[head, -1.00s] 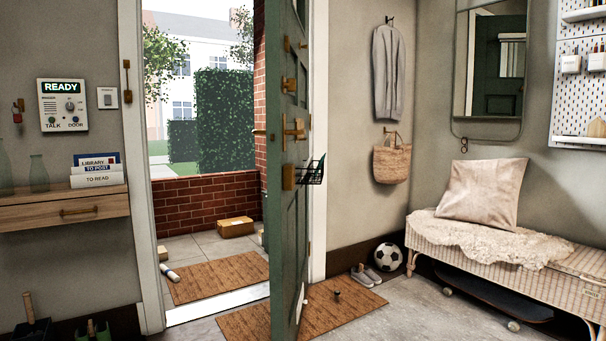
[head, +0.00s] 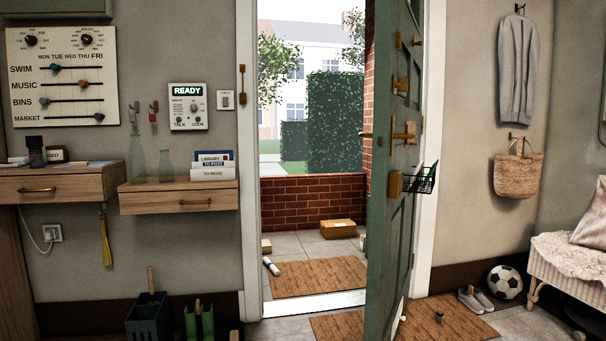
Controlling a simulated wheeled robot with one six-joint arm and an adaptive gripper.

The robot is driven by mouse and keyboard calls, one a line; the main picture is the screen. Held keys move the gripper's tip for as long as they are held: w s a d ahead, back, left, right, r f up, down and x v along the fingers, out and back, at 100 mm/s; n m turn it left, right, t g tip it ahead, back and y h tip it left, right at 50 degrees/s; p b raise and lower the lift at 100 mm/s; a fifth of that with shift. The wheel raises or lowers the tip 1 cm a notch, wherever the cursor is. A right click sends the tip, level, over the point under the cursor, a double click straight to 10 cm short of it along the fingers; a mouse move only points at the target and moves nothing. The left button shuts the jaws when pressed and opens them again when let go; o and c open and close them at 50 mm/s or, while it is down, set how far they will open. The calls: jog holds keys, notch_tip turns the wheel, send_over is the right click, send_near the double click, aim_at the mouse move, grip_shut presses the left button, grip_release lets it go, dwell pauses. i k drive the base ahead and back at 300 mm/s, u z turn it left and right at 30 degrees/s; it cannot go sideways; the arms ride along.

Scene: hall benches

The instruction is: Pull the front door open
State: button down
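The green front door (head: 388,230) stands wide open into the hall, seen nearly edge-on in the head view. It is hinged on the right side of the white doorway frame. Brass fittings, including a lever handle (head: 404,133), sit on its inner face, and a small black wire basket (head: 421,180) hangs there. Another brass handle end (head: 366,135) sticks out on its outer side. Through the doorway I see a brick wall, paving and a hedge. My gripper is not in view, and nothing is seen touching the door.
Doormats lie outside (head: 318,277) and inside (head: 450,318) the threshold. A parcel (head: 336,229) and a rolled paper (head: 271,266) lie outside. Shoes (head: 475,300) and a football (head: 504,282) are by the right wall. Drawer shelves (head: 178,197) and boot holders (head: 148,318) line the left wall.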

aim_at(393, 208)
jog(key=u, duration=0.25)
jog(key=i, duration=1.05)
jog(key=z, duration=0.3)
